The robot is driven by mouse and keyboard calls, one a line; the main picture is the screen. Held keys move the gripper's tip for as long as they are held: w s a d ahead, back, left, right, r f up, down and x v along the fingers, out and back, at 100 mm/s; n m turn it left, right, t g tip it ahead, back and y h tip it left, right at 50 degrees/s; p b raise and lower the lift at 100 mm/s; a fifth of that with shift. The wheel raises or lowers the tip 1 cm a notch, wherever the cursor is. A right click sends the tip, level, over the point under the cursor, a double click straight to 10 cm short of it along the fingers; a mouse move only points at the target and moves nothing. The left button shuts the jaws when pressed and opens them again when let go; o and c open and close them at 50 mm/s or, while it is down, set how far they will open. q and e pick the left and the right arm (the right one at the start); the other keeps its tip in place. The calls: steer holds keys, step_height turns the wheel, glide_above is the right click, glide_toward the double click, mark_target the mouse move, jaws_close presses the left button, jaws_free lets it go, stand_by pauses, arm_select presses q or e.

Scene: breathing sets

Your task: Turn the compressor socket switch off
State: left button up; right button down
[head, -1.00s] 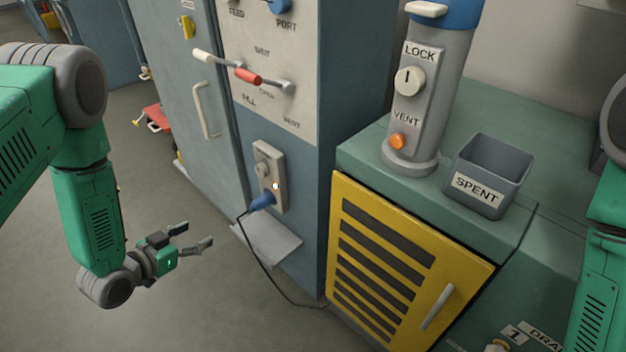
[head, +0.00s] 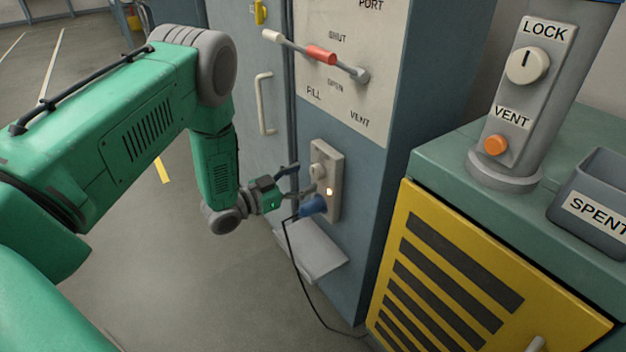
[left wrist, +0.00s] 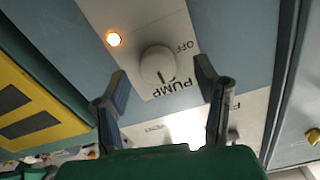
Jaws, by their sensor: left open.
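The socket panel (head: 334,160) is a pale plate on the blue-grey cabinet's face. The lamp (left wrist: 114,39) glows orange. My left gripper (head: 303,179) is open at the panel; in the wrist view its fingers (left wrist: 160,78) stand either side of the knob, contact unclear. My right gripper is out of view.
A red-gripped lever (head: 320,55) is above the panel. A yellow louvred door (head: 465,270) stands right, with a VENT and LOCK column (head: 505,140) and SPENT bin (head: 590,190) above.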

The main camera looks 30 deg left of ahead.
mark_target(313, 174)
arm_select(q)
steer(key=shift+x, duration=1.25)
steer(key=shift+w+d+r+b, duration=0.15)
steer(key=shift+w+d+b, duration=0.2)
steer(key=shift+d, duration=0.25)
steer(key=shift+a, duration=0.1)
steer(key=shift+a, duration=0.2)
steer(key=c, duration=1.1)
steer(key=shift+c, duration=0.2)
